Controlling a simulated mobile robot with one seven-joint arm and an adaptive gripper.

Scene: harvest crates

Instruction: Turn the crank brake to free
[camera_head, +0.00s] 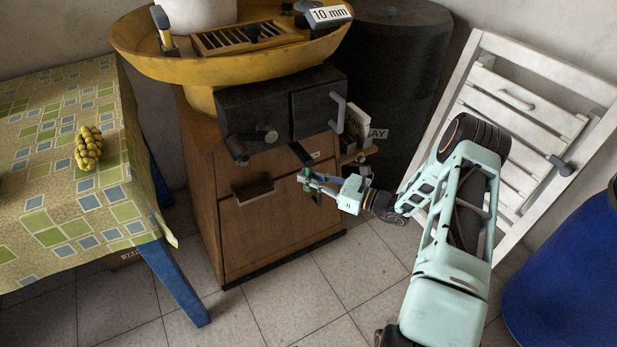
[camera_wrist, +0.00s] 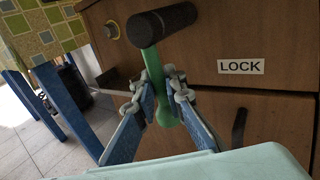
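A green lever (camera_wrist: 156,88), which looks like the brake lever, hangs down and slightly right from below a black cylindrical grip (camera_wrist: 162,24) in the wrist view. A LOCK label (camera_wrist: 241,67) is on the wooden panel to its right. No FREE label is visible. My gripper (camera_wrist: 158,92) is open, with one blue finger on each side of the lever. I cannot tell whether either finger touches it. In the head view my gripper (camera_head: 308,180) is in front of the wooden cabinet (camera_head: 275,230), where the lever is small and partly hidden.
A black roller housing (camera_head: 265,110) and yellow pan (camera_head: 130,42) sit above the cabinet. A cloth-covered table (camera_head: 60,200) stands left, a white folding chair (camera_head: 490,95) and blue drum (camera_head: 570,270) right. The tiled floor in front is clear.

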